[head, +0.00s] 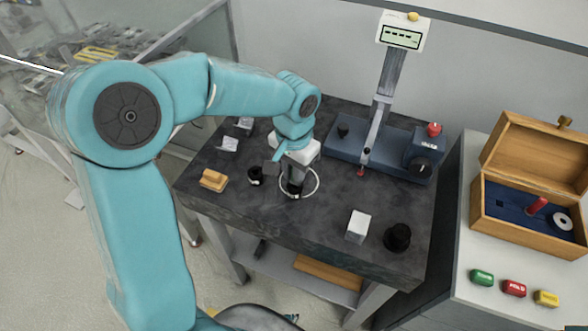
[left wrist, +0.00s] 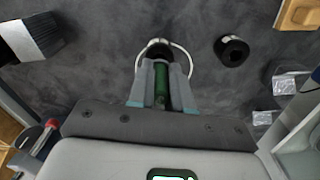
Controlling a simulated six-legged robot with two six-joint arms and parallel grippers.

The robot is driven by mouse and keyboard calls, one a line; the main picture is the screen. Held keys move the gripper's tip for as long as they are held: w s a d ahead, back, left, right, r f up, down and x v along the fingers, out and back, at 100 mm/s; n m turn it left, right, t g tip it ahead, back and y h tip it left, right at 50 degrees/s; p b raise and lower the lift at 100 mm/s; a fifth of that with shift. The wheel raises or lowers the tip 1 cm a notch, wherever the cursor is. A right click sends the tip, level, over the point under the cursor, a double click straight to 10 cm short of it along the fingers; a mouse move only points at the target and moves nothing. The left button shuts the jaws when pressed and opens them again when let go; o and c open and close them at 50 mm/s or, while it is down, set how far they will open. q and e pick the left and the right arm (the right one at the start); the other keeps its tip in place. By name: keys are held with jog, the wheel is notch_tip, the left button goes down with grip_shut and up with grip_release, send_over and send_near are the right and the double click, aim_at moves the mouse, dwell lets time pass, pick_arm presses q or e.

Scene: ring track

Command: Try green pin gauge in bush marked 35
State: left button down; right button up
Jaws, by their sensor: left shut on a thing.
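My left gripper (head: 291,172) points down over the dark bench and also shows in the left wrist view (left wrist: 163,72). It is shut on the green pin gauge (left wrist: 162,88), which shows between the fingers there. A black bush (left wrist: 158,50) stands just beyond the fingertips inside a white ring mark (head: 317,185). The bush also shows under the gripper in the head view (head: 296,189). I cannot tell whether the pin's tip is in the bore. A second black bush (head: 255,175) stands left of the ring. No number is legible on either. My right gripper is out of view.
A wooden-topped block (head: 213,179) and small clear pieces (head: 228,145) lie left. A white block (head: 358,226) and black cylinder (head: 398,237) stand front right. A gauge stand (head: 385,95) is behind. An open wooden box (head: 530,232) and coloured handles (head: 514,288) are right.

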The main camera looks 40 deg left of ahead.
pick_arm(q)
jog(key=shift+f+b, duration=0.85)
jog(key=shift+f, duration=0.3)
jog(key=shift+r, duration=0.15)
dwell(0.9)
jog(key=shift+r+p, duration=1.45)
jog(key=shift+r, duration=0.25)
jog(key=shift+r, duration=0.1)
notch_tip(320, 180, up, 4)
jog(key=p, duration=0.3)
jog(key=shift+f, duration=0.2)
